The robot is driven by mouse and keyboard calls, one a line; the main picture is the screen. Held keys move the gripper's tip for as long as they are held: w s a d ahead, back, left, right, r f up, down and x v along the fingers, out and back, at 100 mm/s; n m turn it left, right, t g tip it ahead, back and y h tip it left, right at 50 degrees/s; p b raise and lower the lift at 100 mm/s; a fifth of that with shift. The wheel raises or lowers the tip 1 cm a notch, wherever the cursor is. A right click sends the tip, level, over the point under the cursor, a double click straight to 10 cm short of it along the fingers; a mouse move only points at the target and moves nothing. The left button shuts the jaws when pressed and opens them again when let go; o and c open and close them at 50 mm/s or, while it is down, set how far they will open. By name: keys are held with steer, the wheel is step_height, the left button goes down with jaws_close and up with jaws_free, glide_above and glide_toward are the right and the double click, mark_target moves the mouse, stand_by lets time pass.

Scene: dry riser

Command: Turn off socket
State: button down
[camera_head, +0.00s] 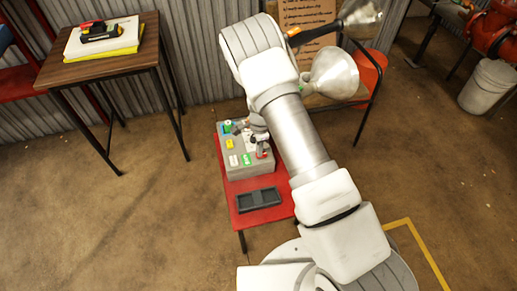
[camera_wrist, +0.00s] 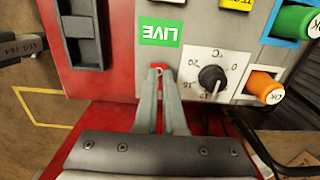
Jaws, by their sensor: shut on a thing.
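A grey control box (camera_head: 250,174) sits on a small red table; its face also fills the top of the wrist view (camera_wrist: 203,25). On it are a green LIVE label (camera_wrist: 160,32), a black rotary knob (camera_wrist: 212,77) on a white dial, an orange knob (camera_wrist: 264,87) and a green knob (camera_wrist: 296,22), both marked OK. My gripper (camera_wrist: 160,72) has its fingertips close together just below the LIVE label, shut on a small red switch (camera_wrist: 160,67). The fingers hide most of the switch, so its position cannot be told. In the head view my arm partly covers the box.
The red table (camera_head: 243,208) also holds a dark tray (camera_head: 258,198) on the near side of the box. A wooden table (camera_head: 100,52) stands at the left, and an orange chair (camera_head: 372,65) behind my arm. A white bucket (camera_head: 488,87) is at the right. The left floor is clear.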

steer(key=shift+s+d+f, duration=0.1)
steer(key=shift+d+f, duration=0.15)
steer(key=shift+d, duration=0.3)
steer(key=shift+s+d+f, duration=0.1)
steer(key=shift+d+f, duration=0.15)
steer(key=shift+d, duration=0.25)
steer(key=shift+w+r, duration=0.1)
steer(key=shift+r, duration=0.05)
step_height(320, 180, up, 18)
steer(key=a+p, duration=0.1)
steer(key=p, duration=0.4)
steer(key=shift+a+p, duration=0.35)
steer(key=shift+p, duration=0.05)
steer(key=d+f+m, duration=0.1)
steer(key=m, duration=0.5)
steer(key=d+f+m+y, duration=0.1)
steer(key=m, duration=0.5)
steer(key=f+m+y, duration=0.1)
steer(key=m, duration=0.5)
steer(key=shift+w+d+f, duration=0.15)
steer(key=shift+w+d, duration=0.1)
steer(key=shift+d, duration=0.15)
